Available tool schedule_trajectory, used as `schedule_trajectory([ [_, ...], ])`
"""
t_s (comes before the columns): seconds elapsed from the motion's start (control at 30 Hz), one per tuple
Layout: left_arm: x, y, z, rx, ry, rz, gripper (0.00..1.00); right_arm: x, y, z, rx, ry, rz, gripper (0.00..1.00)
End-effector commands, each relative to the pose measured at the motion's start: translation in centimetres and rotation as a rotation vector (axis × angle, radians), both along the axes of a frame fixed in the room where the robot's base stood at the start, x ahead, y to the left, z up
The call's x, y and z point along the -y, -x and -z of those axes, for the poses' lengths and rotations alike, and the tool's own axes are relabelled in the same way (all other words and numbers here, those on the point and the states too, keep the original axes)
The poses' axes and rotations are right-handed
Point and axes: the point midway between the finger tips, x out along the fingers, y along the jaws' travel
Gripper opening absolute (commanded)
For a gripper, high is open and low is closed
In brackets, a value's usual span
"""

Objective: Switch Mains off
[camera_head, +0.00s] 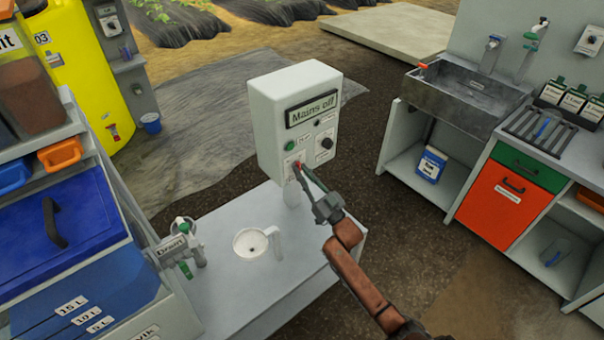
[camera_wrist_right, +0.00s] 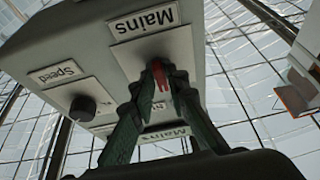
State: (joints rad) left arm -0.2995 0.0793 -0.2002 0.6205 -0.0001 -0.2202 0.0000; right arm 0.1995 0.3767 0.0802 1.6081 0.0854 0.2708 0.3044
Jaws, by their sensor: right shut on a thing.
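A white control box (camera_head: 268,135) stands on a post at the back of the grey bench. Its upper plate (camera_head: 312,108) reads "Mains off". Below it are a green button (camera_head: 290,146) and a black knob (camera_head: 327,143). The knob (camera_wrist_right: 83,107) also shows in the wrist view, beside a "Speed" label. My right gripper (camera_head: 298,170) is at the lower front of the box. In the wrist view its fingers (camera_wrist_right: 160,78) are closed around the red Mains switch (camera_wrist_right: 160,76), against a plate labelled "Mains". The fingers hide much of the switch. My left gripper is not in view.
A Drain valve (camera_head: 180,250) and blue tank (camera_head: 70,270) are at left. A sink (camera_head: 465,98) and red-fronted cabinet (camera_head: 500,203) stand at right, across open floor.

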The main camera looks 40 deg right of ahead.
Motion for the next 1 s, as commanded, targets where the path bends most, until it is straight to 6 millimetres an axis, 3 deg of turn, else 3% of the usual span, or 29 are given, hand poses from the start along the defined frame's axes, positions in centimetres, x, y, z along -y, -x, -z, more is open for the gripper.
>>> schedule_trajectory([
  [0.6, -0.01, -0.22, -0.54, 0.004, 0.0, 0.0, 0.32, 0.64, -0.11, -0.36, 0.044, 0.561, 0.001, 0.0],
  [1.0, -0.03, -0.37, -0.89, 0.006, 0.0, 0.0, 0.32, 0.7, -0.11, -0.54, 0.062, 0.759, 0.001, 0.0],
])
